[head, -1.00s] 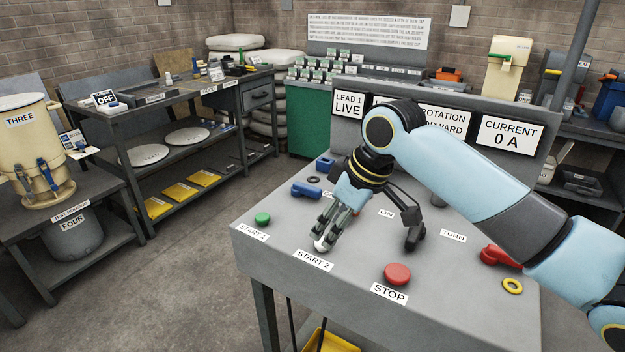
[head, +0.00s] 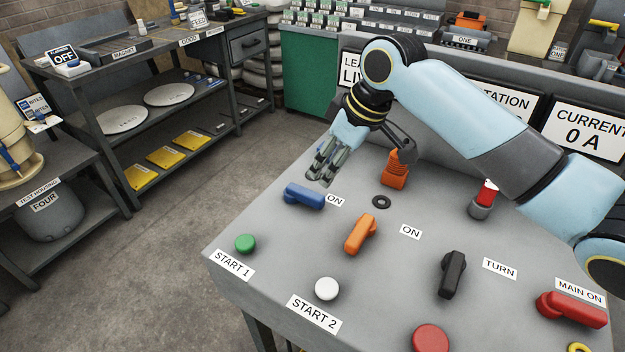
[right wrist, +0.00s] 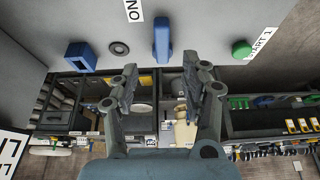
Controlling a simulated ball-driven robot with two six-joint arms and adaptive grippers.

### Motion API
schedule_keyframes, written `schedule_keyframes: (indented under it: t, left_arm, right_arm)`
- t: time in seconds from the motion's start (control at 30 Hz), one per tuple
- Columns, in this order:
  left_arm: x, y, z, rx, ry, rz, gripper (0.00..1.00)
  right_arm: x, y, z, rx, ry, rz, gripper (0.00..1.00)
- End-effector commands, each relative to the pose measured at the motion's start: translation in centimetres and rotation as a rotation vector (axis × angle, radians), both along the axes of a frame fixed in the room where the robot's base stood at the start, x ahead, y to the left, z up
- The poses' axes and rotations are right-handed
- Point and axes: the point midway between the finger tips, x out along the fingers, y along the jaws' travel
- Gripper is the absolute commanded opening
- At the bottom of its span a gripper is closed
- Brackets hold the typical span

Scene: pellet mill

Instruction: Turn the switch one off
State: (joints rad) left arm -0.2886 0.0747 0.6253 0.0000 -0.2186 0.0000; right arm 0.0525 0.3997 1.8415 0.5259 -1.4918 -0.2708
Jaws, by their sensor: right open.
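A blue switch handle (head: 305,197) lies on the grey console beside a label reading ON. I see no label naming it switch one. It shows in the right wrist view as a blue bar (right wrist: 162,40) beyond the fingertips. An orange handle (head: 360,234) and a black handle (head: 453,275) are further right. My right gripper (head: 323,170) is open and empty, just behind and above the blue handle. In the right wrist view the open fingers (right wrist: 160,78) point toward the bar, apart from it. My left gripper is out of view.
A green START 1 button (head: 245,243), a white START 2 button (head: 327,288) and a red button (head: 431,338) line the console's front. A red handle (head: 572,308) is at right. In the wrist view a blue block (right wrist: 80,56) sits beside a dark ring (right wrist: 119,48).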

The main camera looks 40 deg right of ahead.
Motion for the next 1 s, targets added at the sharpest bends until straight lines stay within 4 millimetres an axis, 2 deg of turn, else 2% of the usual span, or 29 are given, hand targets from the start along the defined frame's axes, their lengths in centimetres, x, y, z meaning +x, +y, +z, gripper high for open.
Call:
schedule_keyframes:
  t: [0.1,0.23,0.37,0.5,0.67,0.9,1.0]
  left_arm:
    - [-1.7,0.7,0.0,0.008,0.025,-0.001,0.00]
    - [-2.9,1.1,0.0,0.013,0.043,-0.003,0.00]
    - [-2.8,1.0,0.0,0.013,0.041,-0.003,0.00]
    - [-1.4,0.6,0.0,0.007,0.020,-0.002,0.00]
    - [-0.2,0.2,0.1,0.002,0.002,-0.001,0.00]
    - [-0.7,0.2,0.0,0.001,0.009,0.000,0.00]
    - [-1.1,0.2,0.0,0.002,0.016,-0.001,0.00]
  right_arm:
    - [0.6,0.4,-1.8,0.004,0.004,-0.001,0.46]
    - [1.6,0.9,-4.4,0.005,0.004,-0.001,0.46]
    - [2.5,1.2,-6.6,0.003,0.003,-0.001,0.46]
    - [3.1,1.4,-8.3,0.001,0.003,0.000,0.46]
    - [3.5,1.5,-9.1,0.000,0.001,0.000,0.46]
    - [3.5,1.5,-9.2,-0.001,0.001,0.001,0.46]
    - [3.5,1.5,-9.2,-0.001,0.001,0.001,0.34]
